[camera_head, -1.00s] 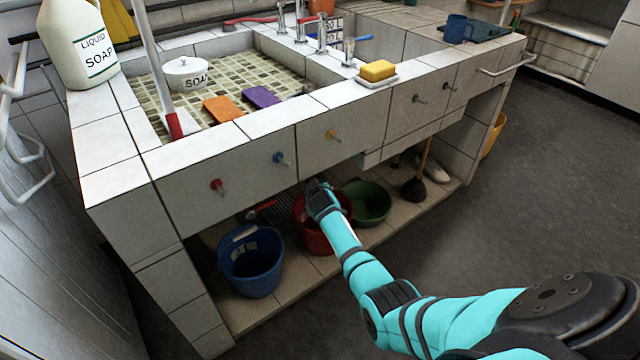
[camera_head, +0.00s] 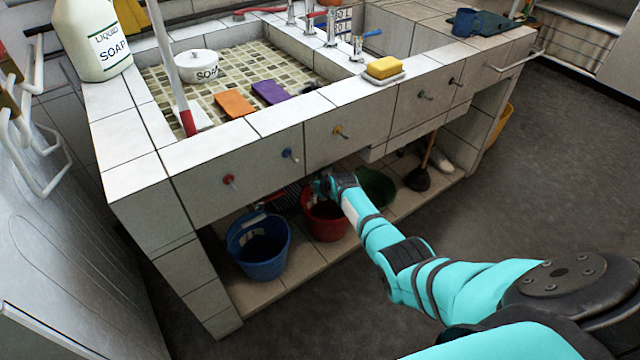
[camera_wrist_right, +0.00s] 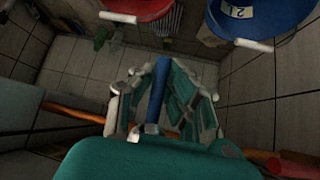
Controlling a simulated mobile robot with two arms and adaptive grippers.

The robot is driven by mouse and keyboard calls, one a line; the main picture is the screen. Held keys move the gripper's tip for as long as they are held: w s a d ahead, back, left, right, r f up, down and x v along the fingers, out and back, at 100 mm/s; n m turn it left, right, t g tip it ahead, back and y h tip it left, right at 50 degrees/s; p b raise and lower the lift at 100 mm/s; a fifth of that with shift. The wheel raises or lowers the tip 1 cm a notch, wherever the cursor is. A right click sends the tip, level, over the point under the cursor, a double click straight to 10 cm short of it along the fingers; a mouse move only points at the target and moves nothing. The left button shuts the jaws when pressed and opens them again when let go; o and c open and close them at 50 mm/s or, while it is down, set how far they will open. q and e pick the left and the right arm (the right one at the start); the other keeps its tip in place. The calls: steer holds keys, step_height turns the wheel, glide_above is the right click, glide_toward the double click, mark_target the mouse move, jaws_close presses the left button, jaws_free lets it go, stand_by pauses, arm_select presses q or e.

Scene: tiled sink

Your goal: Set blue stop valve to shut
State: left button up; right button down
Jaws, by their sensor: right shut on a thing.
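In the right wrist view, a blue bar (camera_wrist_right: 156,92), which looks like the blue stop valve's handle, stands upright in the picture between the fingers of my right gripper (camera_wrist_right: 162,88). The fingers are closed on it from both sides. An orange-brown pipe (camera_wrist_right: 75,114) runs behind it. In the head view my right gripper (camera_head: 325,184) is under the sink's front edge, above the red bucket, and the handle is hidden there. My left gripper is out of view.
A blue bucket (camera_head: 259,246), a red bucket (camera_head: 326,222) and a partly hidden green basin (camera_head: 377,187) stand on the shelf below. The tiled front has red (camera_head: 229,180), blue (camera_head: 290,155) and yellow (camera_head: 340,132) knobs.

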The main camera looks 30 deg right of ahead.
steer(key=shift+s+a+f, duration=0.15)
steer(key=shift+f, duration=0.1)
steer(key=c, duration=1.6)
jaws_free()
steer(key=shift+o, duration=1.3)
steer(key=shift+r, duration=0.15)
steer(key=d+v, duration=0.1)
steer(key=v, duration=1)
steer(key=shift+s+a+r, duration=0.25)
steer(key=shift+a+r, duration=0.15)
steer(key=shift+a, duration=0.05)
steer(key=shift+f, duration=0.1)
